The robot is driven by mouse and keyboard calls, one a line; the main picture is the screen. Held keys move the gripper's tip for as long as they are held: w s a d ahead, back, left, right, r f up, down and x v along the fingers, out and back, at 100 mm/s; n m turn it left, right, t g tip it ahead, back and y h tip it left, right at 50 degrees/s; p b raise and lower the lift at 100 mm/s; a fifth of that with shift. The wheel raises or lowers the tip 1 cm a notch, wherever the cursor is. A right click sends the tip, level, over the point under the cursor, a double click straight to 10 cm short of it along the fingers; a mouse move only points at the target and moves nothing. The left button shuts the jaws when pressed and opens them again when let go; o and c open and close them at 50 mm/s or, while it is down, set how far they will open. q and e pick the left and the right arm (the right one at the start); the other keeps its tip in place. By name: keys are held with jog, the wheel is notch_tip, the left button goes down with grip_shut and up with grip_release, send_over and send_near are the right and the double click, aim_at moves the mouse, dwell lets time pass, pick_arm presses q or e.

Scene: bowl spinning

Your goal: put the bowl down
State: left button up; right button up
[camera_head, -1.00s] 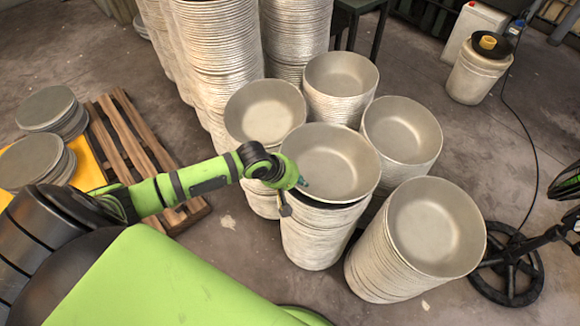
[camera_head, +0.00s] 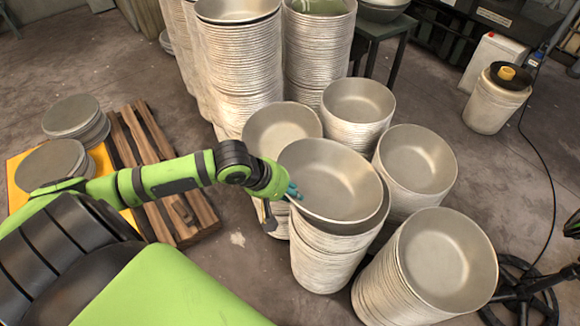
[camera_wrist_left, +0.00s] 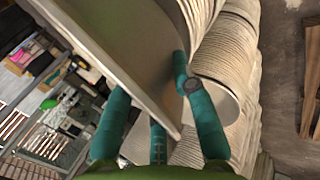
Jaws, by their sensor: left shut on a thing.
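A grey metal bowl (camera_head: 328,178) is held by its left rim over a stack of like bowls (camera_head: 325,268) in the middle of the head view. It sits a little tilted, with a dark gap showing between it and the stack at the right. My left gripper (camera_head: 290,192) is shut on that rim. In the left wrist view the teal fingers (camera_wrist_left: 150,80) straddle the bowl's wall (camera_wrist_left: 115,40), which slants across the picture. Whether the bowl's underside touches the stack is hidden.
More bowl stacks stand close around: front right (camera_head: 448,262), right (camera_head: 418,160), behind (camera_head: 358,102) and behind left (camera_head: 282,130). Tall stacks (camera_head: 240,70) rise farther back. A wooden pallet (camera_head: 150,165) lies at left. A black wheeled base (camera_head: 530,290) stands at the right edge.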

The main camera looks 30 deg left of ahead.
pick_arm(q)
jog(key=o, duration=1.7)
jog(key=shift+v, duration=6.05)
